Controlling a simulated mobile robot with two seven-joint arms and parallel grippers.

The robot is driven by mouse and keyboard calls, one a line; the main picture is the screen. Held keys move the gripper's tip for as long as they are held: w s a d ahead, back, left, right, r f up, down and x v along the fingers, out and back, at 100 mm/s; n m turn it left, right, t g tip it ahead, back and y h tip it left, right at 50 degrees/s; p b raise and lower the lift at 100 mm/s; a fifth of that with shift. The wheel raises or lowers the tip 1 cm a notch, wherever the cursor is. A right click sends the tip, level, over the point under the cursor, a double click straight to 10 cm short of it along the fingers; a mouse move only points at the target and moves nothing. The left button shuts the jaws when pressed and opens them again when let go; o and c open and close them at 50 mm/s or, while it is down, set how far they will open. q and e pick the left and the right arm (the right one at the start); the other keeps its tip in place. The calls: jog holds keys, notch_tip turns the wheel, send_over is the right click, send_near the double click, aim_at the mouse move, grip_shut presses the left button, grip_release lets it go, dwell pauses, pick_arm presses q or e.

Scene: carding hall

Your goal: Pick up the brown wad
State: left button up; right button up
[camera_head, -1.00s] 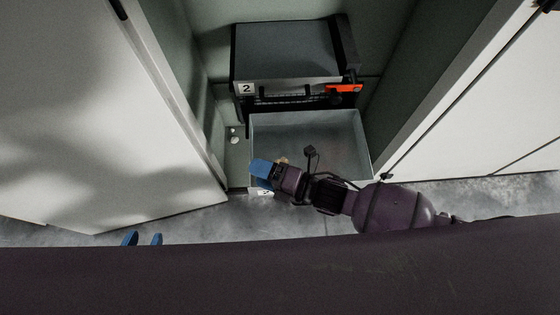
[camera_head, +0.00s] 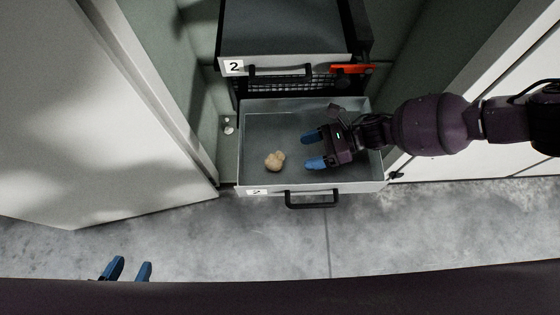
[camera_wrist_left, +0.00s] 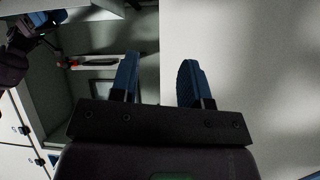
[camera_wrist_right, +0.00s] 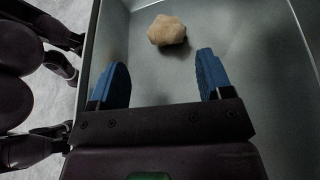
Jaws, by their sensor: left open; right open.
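The brown wad (camera_head: 275,161), a small light-tan lump, lies on the floor of the open drawer (camera_head: 313,188), toward its front left. In the right wrist view the wad (camera_wrist_right: 167,31) lies beyond the fingertips, between their lines, and does not touch them. My right gripper (camera_head: 313,149) is open and empty over the drawer, to the right of the wad, with its blue fingers pointing left at it. My left gripper (camera_head: 129,269) is open and empty, low at the left, away from the drawer. It also shows in the left wrist view (camera_wrist_left: 158,75).
A second unit marked 2 (camera_head: 285,30) stands above and behind the drawer, with an orange piece (camera_head: 352,69) at its right. White door panels (camera_head: 80,120) flank the cabinet. Drawer walls surround the wad; a black handle (camera_head: 312,199) juts out in front.

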aim_at(279, 157)
jog(key=shift+w+d+f+n, duration=0.15)
jog(key=shift+w+d+n, duration=0.15)
jog(key=shift+d, duration=0.2)
jog(key=shift+w+d+f+n, duration=0.1)
jog(key=shift+w+d+n, duration=0.15)
jog(key=shift+d, duration=0.2)
jog(key=b+x, duration=0.1)
jog(key=x, duration=0.4)
jog(key=shift+a+b, duration=0.1)
jog(key=shift+b, duration=0.2)
jog(key=shift+b+x, duration=0.8)
jog(key=shift+x, duration=1.2)
jog(key=shift+s+a, duration=0.1)
jog(key=shift+a, duration=0.65)
pick_arm(q)
jog(key=shift+s+f+n+t, duration=0.1)
jog(key=shift+s+n+t, duration=0.2)
jog(key=shift+t, duration=0.4)
pick_arm(e)
jog(key=c, duration=1)
